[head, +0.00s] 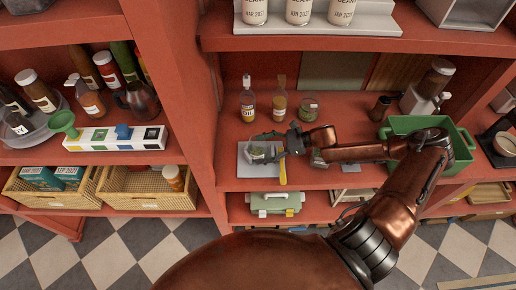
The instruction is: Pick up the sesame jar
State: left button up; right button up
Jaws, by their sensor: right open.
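My right gripper (274,148) reaches in from the right, low over a grey board (246,172) on the middle shelf. It is open. A small greenish glass jar (258,152) shows at its fingertips, partly hidden by them; I cannot tell whether they touch it. Another small glass jar with a greenish lid (308,107) stands behind, at the back of the shelf. No label is readable on either jar, so I cannot tell which holds sesame. My left gripper is not in view.
An oil bottle (248,100) and a smaller bottle (280,101) stand behind the gripper. A yellow-handled tool (282,172) lies by the board. A green crate (462,150) stands right, partly behind my arm. A red upright (190,100) bounds the bay at left.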

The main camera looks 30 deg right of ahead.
jog(key=shift+c, duration=0.5)
jog(key=c, duration=1.4)
